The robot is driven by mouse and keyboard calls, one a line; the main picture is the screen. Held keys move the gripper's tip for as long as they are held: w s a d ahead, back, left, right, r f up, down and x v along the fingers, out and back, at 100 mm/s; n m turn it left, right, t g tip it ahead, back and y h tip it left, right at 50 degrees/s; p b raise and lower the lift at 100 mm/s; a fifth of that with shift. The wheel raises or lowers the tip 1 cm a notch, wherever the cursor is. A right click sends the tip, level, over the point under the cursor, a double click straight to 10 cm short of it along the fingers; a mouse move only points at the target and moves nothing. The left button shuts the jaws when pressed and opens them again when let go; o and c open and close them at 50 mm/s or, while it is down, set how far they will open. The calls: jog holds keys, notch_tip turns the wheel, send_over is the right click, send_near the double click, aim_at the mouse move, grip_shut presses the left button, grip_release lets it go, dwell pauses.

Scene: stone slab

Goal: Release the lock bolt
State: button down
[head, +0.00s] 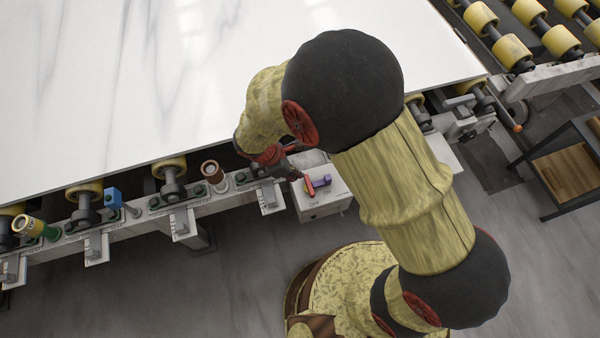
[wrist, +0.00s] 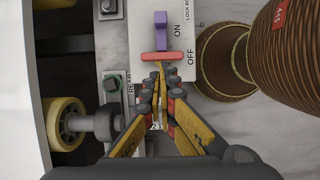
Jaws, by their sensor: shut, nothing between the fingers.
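The lock bolt switch is a pale box (head: 322,204) at the slab table's front edge, marked ON and OFF. The wrist view shows its purple handle (wrist: 161,31) beside ON. A red crosspiece (wrist: 161,57) lies beside OFF, at the handle's near end. In the head view the purple part (head: 321,182) is right of the red part (head: 309,185). My gripper (wrist: 160,72) is shut and empty, its tips just short of the red crosspiece. I cannot tell whether they touch it. In the head view my gripper (head: 297,173) is left of the switch, partly hidden by my wrist.
A white marble slab (head: 120,90) covers the roller table. Along its front rail stand a brown knob (head: 211,171), a blue block (head: 113,198) and a yellow-green cylinder (head: 32,227). A dark cart (head: 570,168) stands at right. Open floor (head: 190,290) lies in front.

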aim_at(307, 184)
jog(key=b+x, duration=0.2)
jog(key=x, duration=0.6)
jog(key=shift+f+b, duration=0.3)
jog(key=d, duration=0.2)
jog(key=shift+w+d+r, duration=0.25)
jog(key=shift+w+r, duration=0.05)
jog(key=shift+w, duration=0.05)
jog(key=shift+w+d, duration=0.2)
jog(key=shift+d, duration=0.45)
jog(key=shift+w+d, duration=0.2)
jog(key=shift+d, duration=0.55)
jog(key=shift+w+d, duration=0.25)
jog(key=shift+d, duration=0.5)
jog(key=shift+w+d, duration=0.2)
jog(key=shift+d, duration=0.5)
